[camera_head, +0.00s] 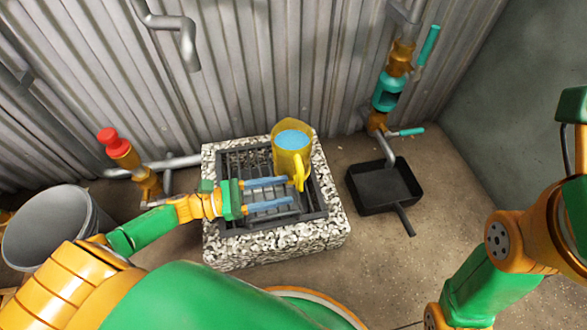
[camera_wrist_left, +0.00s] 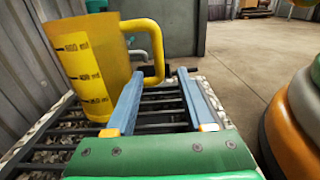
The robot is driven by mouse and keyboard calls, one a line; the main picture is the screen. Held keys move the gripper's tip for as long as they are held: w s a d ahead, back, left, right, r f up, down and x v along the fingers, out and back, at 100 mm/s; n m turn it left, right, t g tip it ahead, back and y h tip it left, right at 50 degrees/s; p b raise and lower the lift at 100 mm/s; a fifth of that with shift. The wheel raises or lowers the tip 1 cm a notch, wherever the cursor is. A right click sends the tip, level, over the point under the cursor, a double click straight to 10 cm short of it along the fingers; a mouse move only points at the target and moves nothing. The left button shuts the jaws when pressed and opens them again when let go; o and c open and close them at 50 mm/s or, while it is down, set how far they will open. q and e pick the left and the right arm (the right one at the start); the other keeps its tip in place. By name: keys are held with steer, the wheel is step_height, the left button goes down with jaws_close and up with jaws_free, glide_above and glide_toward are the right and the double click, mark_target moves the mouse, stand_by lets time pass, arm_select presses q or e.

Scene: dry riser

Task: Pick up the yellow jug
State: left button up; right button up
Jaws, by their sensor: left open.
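The yellow jug (camera_head: 283,158) stands upright on the dark grate, with blue liquid showing inside. Its handle points toward the front right. In the left wrist view the jug (camera_wrist_left: 90,75) fills the upper left, with dark marks on its side. Its handle (camera_wrist_left: 158,62) shows beyond the fingers. My left gripper (camera_head: 290,191) is open and empty in front of the jug, its blue fingers reaching right, low over the grate. In the left wrist view the gap between the fingertips (camera_wrist_left: 158,76) lies near the handle's lower part, apparently without holding it. My right arm shows at right; its gripper is out of view.
The grate (camera_head: 315,203) sits in a speckled stone block (camera_head: 335,228). A black pan (camera_head: 385,187) lies to its right, below a tap with a teal handle (camera_head: 411,132). A grey bucket (camera_head: 52,228) and a red-topped valve (camera_head: 112,140) are at left. A corrugated wall stands behind.

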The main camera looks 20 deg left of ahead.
arm_select(q)
steer(key=b+x, duration=0.2)
steer(key=x, duration=0.6)
steer(key=shift+w+d, duration=0.1)
steer(key=shift+w, duration=0.1)
jaws_close()
stand_by(0.9)
